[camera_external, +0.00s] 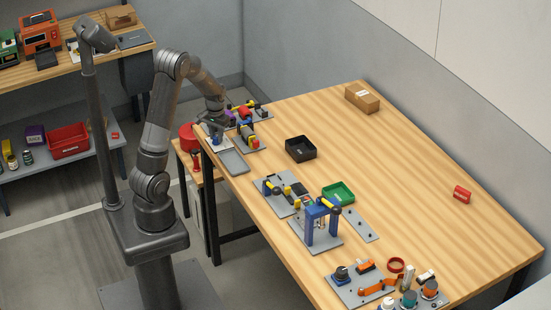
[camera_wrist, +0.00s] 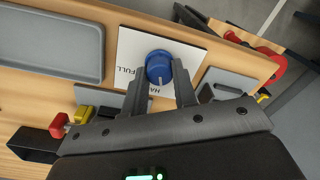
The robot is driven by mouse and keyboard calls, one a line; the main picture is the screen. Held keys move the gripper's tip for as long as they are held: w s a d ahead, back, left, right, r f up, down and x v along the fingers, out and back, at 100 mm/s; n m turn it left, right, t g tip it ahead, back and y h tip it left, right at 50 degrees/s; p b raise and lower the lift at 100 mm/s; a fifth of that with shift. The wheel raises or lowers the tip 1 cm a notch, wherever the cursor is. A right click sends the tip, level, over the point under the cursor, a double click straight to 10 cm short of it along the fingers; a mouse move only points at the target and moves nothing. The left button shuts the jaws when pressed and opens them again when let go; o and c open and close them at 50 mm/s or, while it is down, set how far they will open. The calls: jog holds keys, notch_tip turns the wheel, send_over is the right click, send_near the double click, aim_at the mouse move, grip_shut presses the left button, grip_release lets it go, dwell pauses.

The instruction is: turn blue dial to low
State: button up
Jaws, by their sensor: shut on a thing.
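The blue dial (camera_wrist: 159,67) sits on a white plate (camera_wrist: 132,48) in the wrist view. A pale pointer line on it points toward the bottom of the picture. The word FULL shows on the plate left of the dial, and part of another word shows below it, cut off by a finger. LOW is not visible. My gripper (camera_wrist: 164,82) is shut on the blue dial, one finger on each side. In the external view my gripper (camera_external: 214,128) is at the table's far left corner, over the white plate (camera_external: 222,145), and mostly hides the dial.
A grey tray (camera_wrist: 55,38) lies beside the plate; it also shows in the external view (camera_external: 233,162). A panel with red and yellow parts (camera_external: 248,138) stands close to my gripper. A black bin (camera_external: 300,148) is farther right. The table's middle right is mostly clear.

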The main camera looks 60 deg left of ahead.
jog(key=n, duration=0.6)
jog(key=shift+n, duration=0.3)
dwell(0.4)
jog(key=o, duration=1)
jog(key=shift+a+r, duration=0.1)
notch_tip(320, 180, up, 11)
jog(key=shift+w+f, duration=0.1)
jog(key=shift+f, duration=0.05)
